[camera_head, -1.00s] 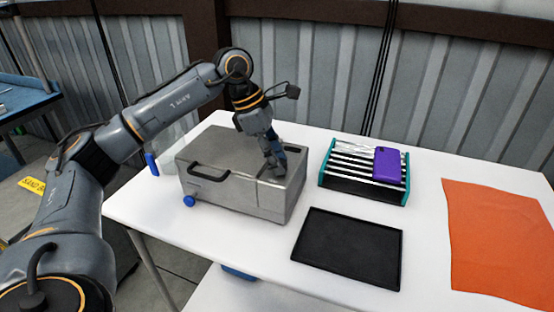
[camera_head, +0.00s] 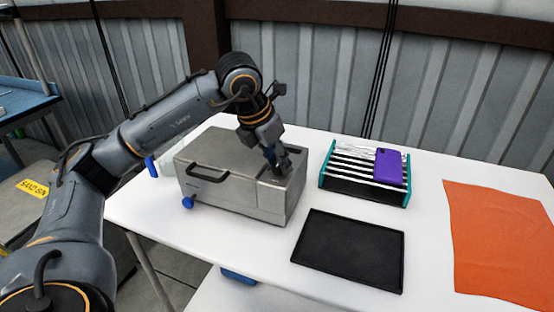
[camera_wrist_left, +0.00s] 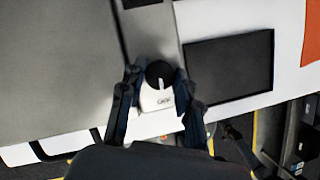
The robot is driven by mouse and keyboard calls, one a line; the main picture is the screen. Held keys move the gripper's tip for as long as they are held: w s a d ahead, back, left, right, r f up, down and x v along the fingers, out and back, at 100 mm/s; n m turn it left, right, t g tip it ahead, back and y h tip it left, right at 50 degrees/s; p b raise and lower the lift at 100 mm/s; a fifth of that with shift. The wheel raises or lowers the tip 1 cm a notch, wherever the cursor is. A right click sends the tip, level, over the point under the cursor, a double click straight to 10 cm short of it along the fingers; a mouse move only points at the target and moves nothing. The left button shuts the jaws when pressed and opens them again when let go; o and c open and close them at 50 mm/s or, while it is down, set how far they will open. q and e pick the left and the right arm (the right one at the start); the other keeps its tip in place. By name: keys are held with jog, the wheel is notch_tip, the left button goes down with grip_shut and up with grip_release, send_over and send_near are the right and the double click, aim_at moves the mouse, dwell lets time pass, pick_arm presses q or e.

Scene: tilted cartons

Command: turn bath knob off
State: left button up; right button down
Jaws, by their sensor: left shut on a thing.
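The bath (camera_head: 226,172) is a grey metal box with a lid and a black handle on its front, standing on the white table. Its knob (camera_wrist_left: 159,74) is black and round with a white pointer line, above a white label on the bath's top right part. My left gripper (camera_head: 281,171) reaches down onto that part from above. In the left wrist view the left gripper (camera_wrist_left: 157,82) has its fingers on both sides of the knob, shut on it. In the head view the gripper hides the knob. My right gripper is not in view.
A rack (camera_head: 345,186) with teal sides holds a purple object (camera_head: 389,167) right of the bath. A black tray (camera_head: 349,250) lies in front of it. An orange cloth (camera_head: 500,240) lies at the right. Blue spigots stick out at the bath's left side.

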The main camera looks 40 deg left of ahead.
pick_arm(q)
jog(key=shift+n+y, duration=0.3)
jog(key=shift+n, duration=0.3)
jog(key=o, duration=1.1)
jog(key=shift+o, duration=0.2)
